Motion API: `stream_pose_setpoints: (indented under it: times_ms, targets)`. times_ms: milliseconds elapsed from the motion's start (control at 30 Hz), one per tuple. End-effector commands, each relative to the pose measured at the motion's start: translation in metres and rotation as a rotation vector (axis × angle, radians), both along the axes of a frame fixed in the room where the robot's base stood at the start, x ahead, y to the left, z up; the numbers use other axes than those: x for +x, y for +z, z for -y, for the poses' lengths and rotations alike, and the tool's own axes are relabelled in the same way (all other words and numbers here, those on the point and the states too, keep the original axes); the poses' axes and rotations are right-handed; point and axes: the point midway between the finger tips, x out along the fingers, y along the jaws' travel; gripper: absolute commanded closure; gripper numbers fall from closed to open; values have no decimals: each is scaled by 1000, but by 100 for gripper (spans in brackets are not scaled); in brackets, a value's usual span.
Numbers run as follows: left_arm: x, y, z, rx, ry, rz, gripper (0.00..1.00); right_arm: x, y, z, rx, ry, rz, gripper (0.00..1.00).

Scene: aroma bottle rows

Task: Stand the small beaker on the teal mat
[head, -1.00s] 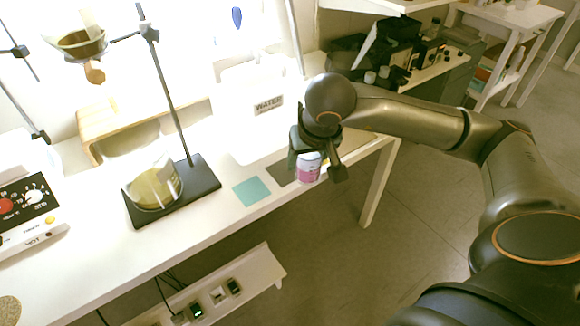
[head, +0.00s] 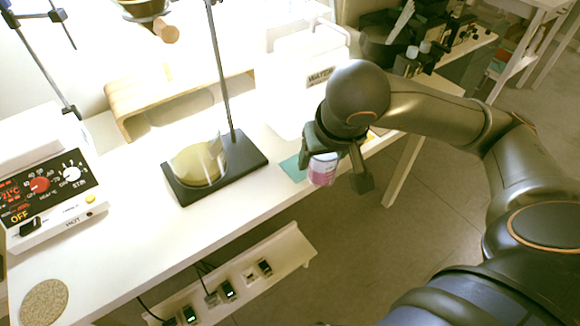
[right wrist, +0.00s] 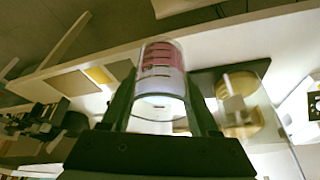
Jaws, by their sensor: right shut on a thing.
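The small beaker (head: 322,170) holds pink liquid and shows clear glass with dark marks in the right wrist view (right wrist: 161,68). My right gripper (head: 336,164) is shut on it, one finger on each side, and holds it about upright near the table's front edge. The teal mat (head: 291,168) lies flat on the white table, just left of the beaker in the head view. The beaker and gripper hide its right part. I cannot tell how high the beaker is above the table. My left gripper is not in view.
A larger beaker with yellowish liquid (head: 197,164) stands on the dark stand base (head: 243,156), left of the mat. A white container labelled WATER (head: 305,85) is behind. A hotplate (head: 50,190) is at the left. A low shelf with sockets (head: 285,240) sits below the front edge.

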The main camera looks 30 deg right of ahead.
Motion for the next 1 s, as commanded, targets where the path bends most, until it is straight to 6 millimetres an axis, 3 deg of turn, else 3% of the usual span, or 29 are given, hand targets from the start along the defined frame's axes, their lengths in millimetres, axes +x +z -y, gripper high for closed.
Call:
stream_pose_setpoints:
  times_ms: [167,533,700,1000]
  targets:
    - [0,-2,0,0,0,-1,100,5,-4,1,1,0,-2,100]
    - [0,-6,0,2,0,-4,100,83,-41,28,2,-3,-2,100]
    - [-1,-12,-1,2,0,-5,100,109,-75,36,2,-1,-2,100]
    - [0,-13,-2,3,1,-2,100,128,-96,43,0,1,2,100]
